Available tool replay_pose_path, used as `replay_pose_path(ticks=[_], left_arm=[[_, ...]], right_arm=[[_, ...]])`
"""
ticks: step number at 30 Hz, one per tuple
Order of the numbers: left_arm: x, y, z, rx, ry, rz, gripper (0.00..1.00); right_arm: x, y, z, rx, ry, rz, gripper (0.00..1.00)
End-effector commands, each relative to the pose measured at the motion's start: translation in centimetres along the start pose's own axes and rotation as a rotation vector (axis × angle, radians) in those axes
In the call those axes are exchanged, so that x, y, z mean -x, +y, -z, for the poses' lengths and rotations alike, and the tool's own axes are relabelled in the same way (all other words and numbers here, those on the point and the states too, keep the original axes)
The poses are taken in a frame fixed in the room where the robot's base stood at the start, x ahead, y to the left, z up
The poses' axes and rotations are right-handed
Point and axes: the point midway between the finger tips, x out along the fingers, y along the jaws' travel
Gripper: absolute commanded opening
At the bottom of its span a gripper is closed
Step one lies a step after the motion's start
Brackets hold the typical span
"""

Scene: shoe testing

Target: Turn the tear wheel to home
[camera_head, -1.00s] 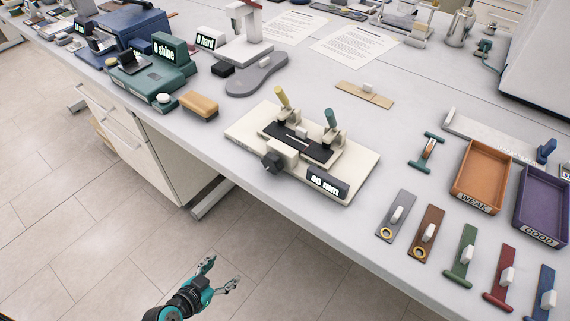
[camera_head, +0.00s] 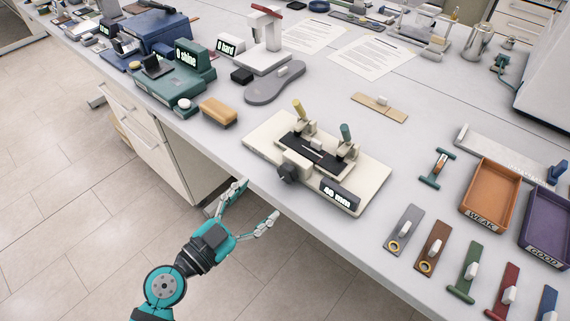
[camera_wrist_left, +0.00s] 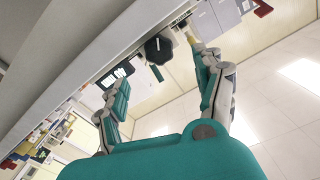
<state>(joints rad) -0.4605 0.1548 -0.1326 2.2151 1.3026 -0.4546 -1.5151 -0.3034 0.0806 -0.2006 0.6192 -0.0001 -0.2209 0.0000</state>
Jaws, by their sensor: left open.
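The tear wheel (camera_head: 288,174) is a dark faceted knob on the front side of the cream tear tester (camera_head: 262,137). The tester's small black display (camera_head: 340,194) appears to read 40 mm. Two clamps with a yellow and a green handle stand on the tester. My left gripper (camera_head: 257,201) is open and empty, in front of the table edge, short of the wheel and below it in the picture. In the left wrist view the dark wheel (camera_wrist_left: 158,48) shows beyond and between the open fingers (camera_wrist_left: 165,76), not touched. My right gripper is not in view.
A tan block (camera_head: 218,111) and a green shine meter (camera_head: 165,85) stand left of the tester. Coloured strips, an orange tray (camera_head: 490,197) and a purple tray (camera_head: 543,232) lie to the right. The floor in front of the table is clear.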

Motion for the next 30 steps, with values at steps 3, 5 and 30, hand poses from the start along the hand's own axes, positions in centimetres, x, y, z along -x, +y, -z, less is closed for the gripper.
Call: replay_pose_path(ticks=[3, 5, 30], left_arm=[[-2.8, -0.2, 0.6, 0.004, 0.003, 0.001, 0.70], [-4.1, -0.1, 0.6, 0.004, 0.003, 0.001, 0.70], [-9.6, 0.1, -0.1, 0.001, -0.001, -0.002, 0.55]], right_arm=[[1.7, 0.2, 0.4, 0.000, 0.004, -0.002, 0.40], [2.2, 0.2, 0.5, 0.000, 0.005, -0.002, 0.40], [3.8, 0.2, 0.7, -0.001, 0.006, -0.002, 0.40]])
